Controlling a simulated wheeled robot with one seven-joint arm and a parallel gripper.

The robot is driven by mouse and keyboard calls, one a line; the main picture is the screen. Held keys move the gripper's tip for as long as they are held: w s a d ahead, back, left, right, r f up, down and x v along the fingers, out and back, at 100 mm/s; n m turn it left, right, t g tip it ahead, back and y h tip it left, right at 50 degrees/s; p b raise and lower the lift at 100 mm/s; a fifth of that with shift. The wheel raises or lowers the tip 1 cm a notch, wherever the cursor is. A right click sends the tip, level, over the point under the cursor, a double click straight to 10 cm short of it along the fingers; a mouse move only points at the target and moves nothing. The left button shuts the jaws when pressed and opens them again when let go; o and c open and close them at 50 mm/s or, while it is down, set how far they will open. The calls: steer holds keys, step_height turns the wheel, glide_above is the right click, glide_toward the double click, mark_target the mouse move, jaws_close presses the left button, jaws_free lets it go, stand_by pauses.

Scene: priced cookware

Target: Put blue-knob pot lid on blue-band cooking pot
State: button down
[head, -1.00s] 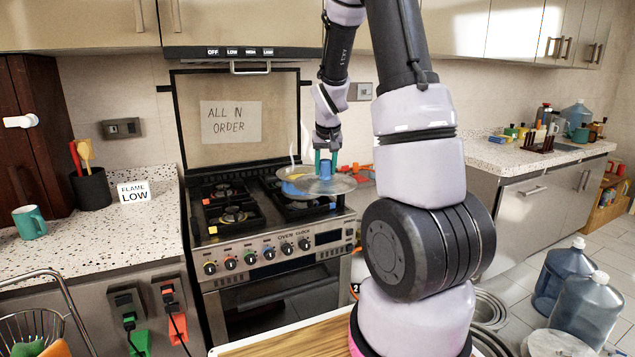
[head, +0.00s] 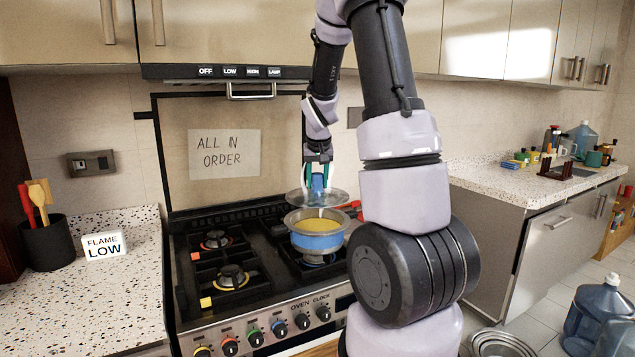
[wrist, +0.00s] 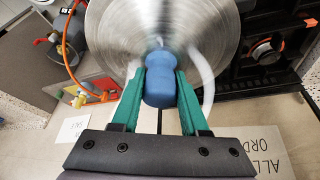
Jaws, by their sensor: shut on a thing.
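My gripper (head: 318,183) is shut on the blue knob of the pot lid (head: 297,197), a round shiny metal lid. In the wrist view my green fingers (wrist: 160,88) clamp the blue knob (wrist: 160,87) from both sides, and the lid's brushed disc (wrist: 125,35) spreads beyond them. The blue-band cooking pot (head: 318,242) stands on the stove's right burner, with yellow contents showing. The lid is held over the pot's back part, apart from its rim in the head view. The pot is hidden behind the lid in the wrist view.
The stove (head: 240,285) has empty burners left of the pot. A utensil holder (head: 47,240) and a "FLAME LOW" card (head: 104,246) stand on the left counter. Red items lie right of the pot. The range hood (head: 215,72) hangs above.

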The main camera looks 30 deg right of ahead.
mark_target(317, 192)
stand_by(0.3)
steer(key=shift+f, duration=2.4)
steer(key=shift+f, duration=0.15)
steer(key=shift+f, duration=0.8)
steer(key=shift+f, duration=0.4)
jaws_free()
steer(key=shift+r, duration=0.1)
stand_by(0.6)
